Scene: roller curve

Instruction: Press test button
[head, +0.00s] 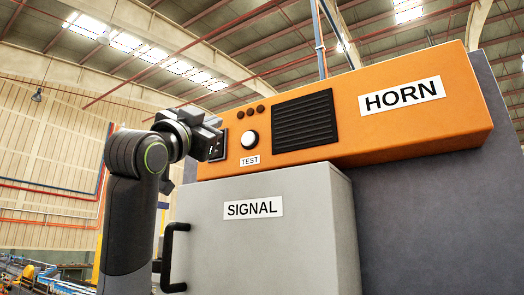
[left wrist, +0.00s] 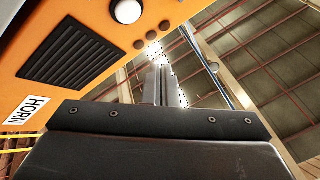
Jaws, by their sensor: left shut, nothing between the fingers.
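The white round test button (head: 250,140) sits on the front of the orange HORN box (head: 350,115), above a small TEST label (head: 249,160). It also shows at the top of the left wrist view (left wrist: 126,11). My left gripper (head: 214,138) is just left of the button in the head view, with a gap between them. In the left wrist view its fingers (left wrist: 160,84) are together and empty, apart from the button. A small dark panel beside the fingertips is partly hidden by the gripper. My right gripper is not in view.
A black grille (head: 303,121) lies right of the button, and several small brown dots (head: 250,111) lie above it. Below is a grey SIGNAL cabinet (head: 265,240) with a black handle (head: 172,258) that sticks out near my left arm. Open room lies left of the box.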

